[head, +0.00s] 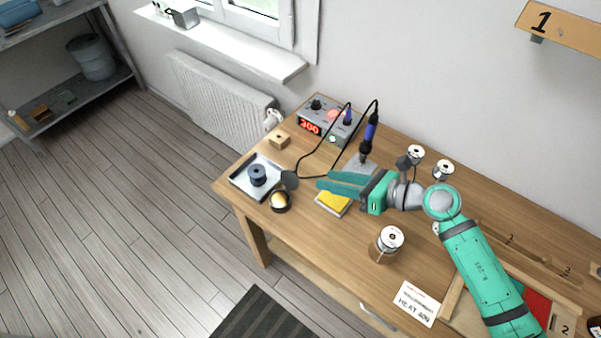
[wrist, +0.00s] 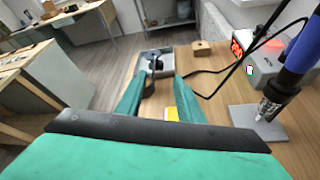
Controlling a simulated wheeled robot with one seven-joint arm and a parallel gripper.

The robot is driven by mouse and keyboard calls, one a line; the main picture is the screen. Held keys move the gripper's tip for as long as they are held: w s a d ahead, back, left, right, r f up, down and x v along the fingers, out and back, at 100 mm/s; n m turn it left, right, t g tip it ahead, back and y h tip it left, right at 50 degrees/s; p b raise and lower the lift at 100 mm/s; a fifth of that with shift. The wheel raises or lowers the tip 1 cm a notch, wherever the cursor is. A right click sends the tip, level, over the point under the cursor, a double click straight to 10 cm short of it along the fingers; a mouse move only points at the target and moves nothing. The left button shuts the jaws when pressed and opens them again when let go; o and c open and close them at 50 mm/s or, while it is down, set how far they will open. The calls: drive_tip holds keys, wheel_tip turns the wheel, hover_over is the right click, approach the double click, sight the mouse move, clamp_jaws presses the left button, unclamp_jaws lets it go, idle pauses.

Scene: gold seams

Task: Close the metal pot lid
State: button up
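The small dark metal pot (head: 280,203) stands near the front left of the wooden bench, with a pale gold inside showing. Its round grey lid (head: 289,180) stands raised at the pot's back edge, so the pot is open. My gripper (head: 326,180) is to the right of the lid, with its teal fingers pointing left towards it and a gap between them. In the wrist view my gripper (wrist: 160,84) also shows its two fingers apart, with nothing held. The pot is hard to make out there.
A yellow sponge (head: 335,202) lies below my fingers. A metal tray (head: 243,181) with a dark spool (head: 257,174) is left of the pot. Behind are a soldering station (head: 318,122), its cable, a wooden block (head: 278,140) and an iron (head: 370,132) in its stand.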

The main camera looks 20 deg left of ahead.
sight(295, 173)
drive_tip(key=x, duration=1)
drive_tip(key=shift+a, duration=0.2)
drive_tip(key=shift+c, duration=0.3)
clamp_jaws()
